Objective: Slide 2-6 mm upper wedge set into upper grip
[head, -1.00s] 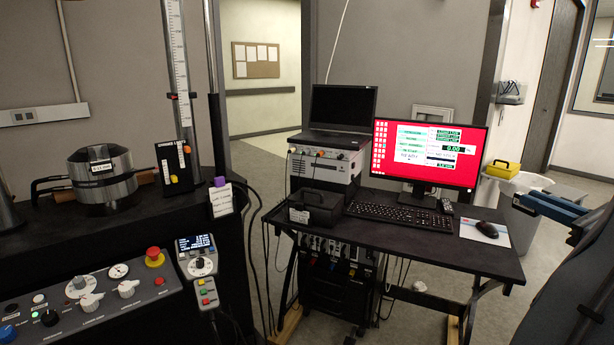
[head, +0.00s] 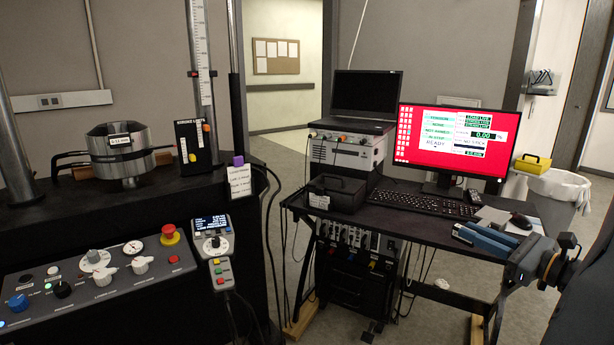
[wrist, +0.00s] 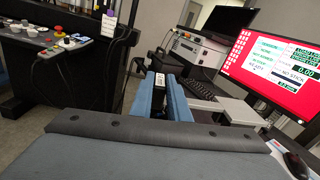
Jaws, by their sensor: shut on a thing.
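My gripper (head: 464,234) is at the right in the head view, its blue fingers pointing left in front of the desk's right part. In the wrist view, my gripper (wrist: 161,84) is shut on a small dark piece with a white label (wrist: 159,80), seen between the blue fingers. It may be the wedge set; its marking is too small to read. A round steel grip body (head: 118,150) with a label stands on the test machine's table at the left, far from my gripper. The upper grip is not in view.
The black desk (head: 400,225) carries a monitor (head: 452,143), keyboard, mouse and a dark case (head: 337,190). A control panel (head: 100,270) and a hand pendant (head: 213,245) front the machine. Steel columns (head: 14,150) rise from its table. Open floor shows between machine and desk.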

